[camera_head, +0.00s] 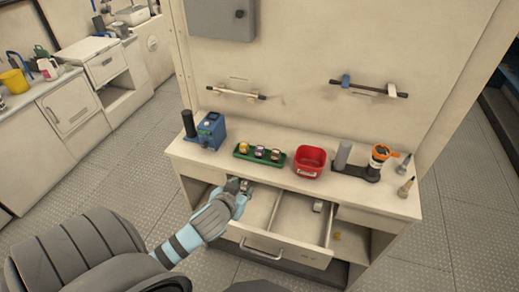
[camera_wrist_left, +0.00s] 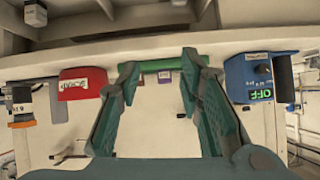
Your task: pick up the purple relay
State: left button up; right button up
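The purple relay (camera_head: 259,151) looks like the middle of three small relays in a green tray (camera_head: 239,154) on the bench top. A yellow one (camera_head: 243,147) is on its left and a darker reddish one (camera_head: 275,155) on its right. My left gripper (camera_head: 240,186) is over the open drawer, in front of and below the tray, apart from the relays. In the left wrist view, which is upside down, its fingers (camera_wrist_left: 160,68) are spread and empty. The tray (camera_wrist_left: 160,65) and a small purplish patch (camera_wrist_left: 165,77) show between them. My right gripper is not in view.
A blue device (camera_head: 208,132) stands left of the tray, a red bin (camera_head: 309,161) right of it. Further right are an orange-topped cylinder (camera_head: 380,158) and a grey cylinder (camera_head: 342,154). The open drawer (camera_head: 276,248) juts out below, with a small object (camera_head: 318,206) inside.

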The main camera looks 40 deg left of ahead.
aim_at(258, 150)
pick_arm(q)
jog(key=w+a+r+t, duration=0.3)
jog(key=w+a+r, duration=0.1)
jog(key=w, duration=0.3)
jog(key=shift+n+g, duration=0.3)
jog(key=shift+n, duration=0.1)
jog(key=x, duration=0.4)
jog(key=b+x, duration=0.1)
jog(key=x, duration=0.3)
jog(key=b+x, duration=0.1)
jog(key=x, duration=0.3)
jog(key=shift+w+d+f, duration=0.25)
jog(key=shift+f, duration=0.15)
jog(key=shift+s, duration=0.1)
jog(key=c, duration=0.8)
